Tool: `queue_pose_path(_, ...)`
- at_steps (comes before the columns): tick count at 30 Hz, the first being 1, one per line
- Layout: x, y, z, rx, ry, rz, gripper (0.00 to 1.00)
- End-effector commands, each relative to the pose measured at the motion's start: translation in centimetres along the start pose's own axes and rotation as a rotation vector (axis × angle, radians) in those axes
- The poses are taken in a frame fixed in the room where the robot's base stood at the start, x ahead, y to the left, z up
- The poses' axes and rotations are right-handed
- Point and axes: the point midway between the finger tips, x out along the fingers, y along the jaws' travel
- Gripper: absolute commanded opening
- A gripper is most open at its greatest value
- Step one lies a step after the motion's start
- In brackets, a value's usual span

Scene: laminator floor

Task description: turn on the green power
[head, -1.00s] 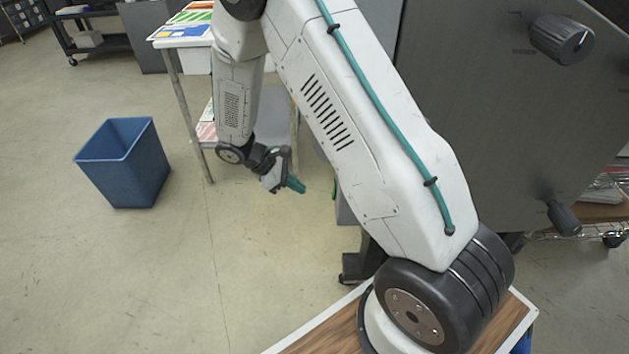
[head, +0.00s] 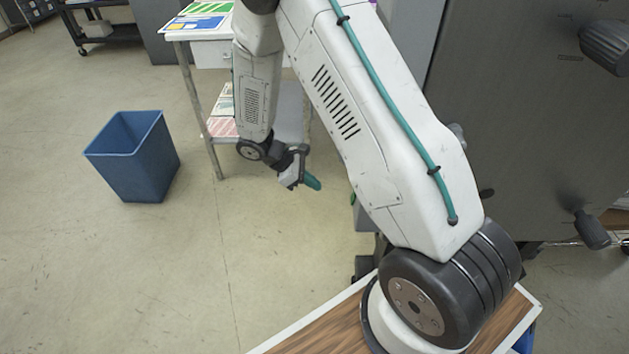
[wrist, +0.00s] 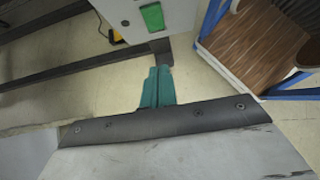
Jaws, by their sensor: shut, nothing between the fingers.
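The green power switch (wrist: 152,17) shows in the wrist view as a green rectangle on a light grey cabinet side (wrist: 176,22), near the top middle. My gripper's teal fingers (wrist: 158,86) are together and empty, below the switch in that view and apart from it. In the head view my gripper (head: 313,183) hangs low, left of the machine. There the switch face is hidden, mostly behind my arm.
The large dark machine panel (head: 520,130) with black knobs (head: 606,46) stands at the right. A blue bin (head: 133,160) stands on the floor at left. A table with coloured sheets (head: 198,22) stands behind my arm. Open floor lies at lower left.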

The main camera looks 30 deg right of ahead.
Motion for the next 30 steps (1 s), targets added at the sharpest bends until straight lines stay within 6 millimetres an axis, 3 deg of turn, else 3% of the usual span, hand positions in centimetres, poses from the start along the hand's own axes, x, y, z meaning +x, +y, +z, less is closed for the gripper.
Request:
queue_pose_path(6, 4.9, -0.1, 0.0, -0.002, -0.003, -0.005, 0.0)
queue_pose_path(12, 8.0, -0.1, 1.1, -0.001, 0.0, -0.002, 0.0)
queue_pose_path(19, 9.5, -0.1, 2.3, -0.001, 0.001, 0.001, 0.0)
queue_pose_path(30, 9.7, -0.1, 2.5, -0.002, 0.0, 0.001, 0.0)
